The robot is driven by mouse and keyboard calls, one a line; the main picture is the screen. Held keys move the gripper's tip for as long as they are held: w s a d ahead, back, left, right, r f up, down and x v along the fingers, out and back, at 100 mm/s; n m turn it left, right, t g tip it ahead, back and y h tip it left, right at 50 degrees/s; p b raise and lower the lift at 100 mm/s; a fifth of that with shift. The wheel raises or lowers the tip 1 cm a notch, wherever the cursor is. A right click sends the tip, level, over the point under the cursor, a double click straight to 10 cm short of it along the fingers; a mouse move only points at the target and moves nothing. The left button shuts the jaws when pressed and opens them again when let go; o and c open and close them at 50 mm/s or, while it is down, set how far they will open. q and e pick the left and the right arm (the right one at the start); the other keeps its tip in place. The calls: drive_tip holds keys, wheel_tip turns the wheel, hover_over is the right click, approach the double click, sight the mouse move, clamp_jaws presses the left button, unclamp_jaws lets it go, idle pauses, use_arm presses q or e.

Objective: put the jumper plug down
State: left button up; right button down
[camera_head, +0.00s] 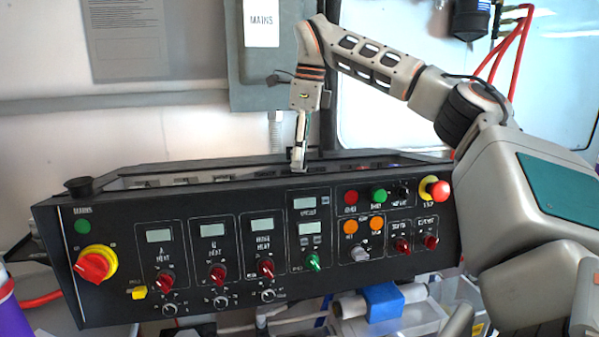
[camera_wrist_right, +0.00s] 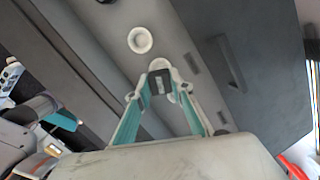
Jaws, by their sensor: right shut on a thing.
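My right gripper (camera_head: 299,162) reaches down from above, with its fingertips at the top opening of the black control console (camera_head: 120,240). In the right wrist view, its two teal-lined fingers (camera_wrist_right: 160,82) are shut on a small dark piece, which looks like the jumper plug (camera_wrist_right: 160,76). In the head view the plug is too small or hidden to make out. I cannot tell whether the plug touches anything below it. My left gripper is not in view.
The console front carries several knobs, displays and buttons, including a red stop button (camera_head: 439,190) and a red-yellow switch (camera_head: 95,264). A grey box marked MAINS (camera_head: 262,80) hangs on the wall behind. A black cap (camera_head: 78,187) stands on the console's left corner.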

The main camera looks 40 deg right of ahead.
sight(299, 171)
drive_tip(key=shift+f, duration=2.1)
drive_tip(key=c, duration=1.8)
unclamp_jaws()
drive_tip(key=shift+f, duration=0.15)
drive_tip(key=r, duration=0.4)
drive_tip(key=s+r, duration=0.1)
drive_tip(key=r, duration=0.7)
drive_tip(key=shift+s+d+r, duration=0.15)
drive_tip(key=shift+d, duration=0.25)
